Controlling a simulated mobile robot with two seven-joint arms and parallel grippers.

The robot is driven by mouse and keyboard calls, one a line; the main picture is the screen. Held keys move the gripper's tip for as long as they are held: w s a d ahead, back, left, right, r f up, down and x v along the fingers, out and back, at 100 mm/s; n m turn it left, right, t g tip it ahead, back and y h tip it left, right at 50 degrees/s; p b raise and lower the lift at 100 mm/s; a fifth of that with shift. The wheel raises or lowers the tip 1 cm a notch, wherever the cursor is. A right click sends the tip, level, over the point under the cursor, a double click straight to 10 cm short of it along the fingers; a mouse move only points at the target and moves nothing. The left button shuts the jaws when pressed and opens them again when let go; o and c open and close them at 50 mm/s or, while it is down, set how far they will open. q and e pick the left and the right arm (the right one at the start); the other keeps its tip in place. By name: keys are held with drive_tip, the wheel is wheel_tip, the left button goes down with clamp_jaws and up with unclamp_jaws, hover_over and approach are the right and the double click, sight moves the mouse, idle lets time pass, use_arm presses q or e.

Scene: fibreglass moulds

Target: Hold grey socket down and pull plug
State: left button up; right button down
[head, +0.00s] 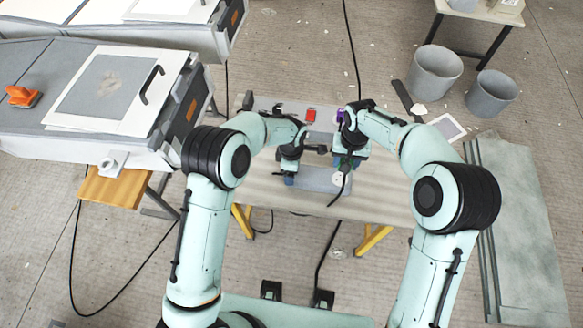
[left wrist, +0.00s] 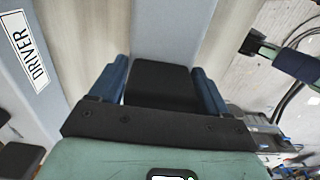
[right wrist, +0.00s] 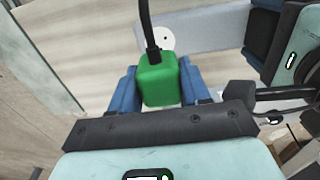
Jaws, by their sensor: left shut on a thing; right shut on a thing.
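My left gripper (head: 289,180) is low over the bench, its two blue fingers shut on a dark grey, nearly black block, the socket (left wrist: 162,82). The block fills the gap between the fingers in the left wrist view. My right gripper (head: 346,165) is close by on the right, shut on a green plug (right wrist: 160,82). A black cable (right wrist: 148,25) rises from the plug's top. The plug's lower end is hidden, so I cannot tell whether it sits in a socket.
The bench (head: 385,197) carries a grey board (head: 318,181) with a white disc (right wrist: 166,39). A red item (head: 310,115) lies behind the grippers. A "DRIVER" label (left wrist: 30,52) is at left. Two grey buckets (head: 436,75) stand on the floor at back right.

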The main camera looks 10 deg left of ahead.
drive_tip(key=shift+r, duration=1.5)
use_arm(q)
drive_tip(key=o, duration=1.4)
drive_tip(key=shift+r, duration=0.1)
wheel_tip(320, 180, up, 12)
drive_tip(key=shift+f, duration=0.1)
drive_tip(key=shift+s, duration=0.1)
use_arm(e)
drive_tip(key=shift+s+f, duration=0.1)
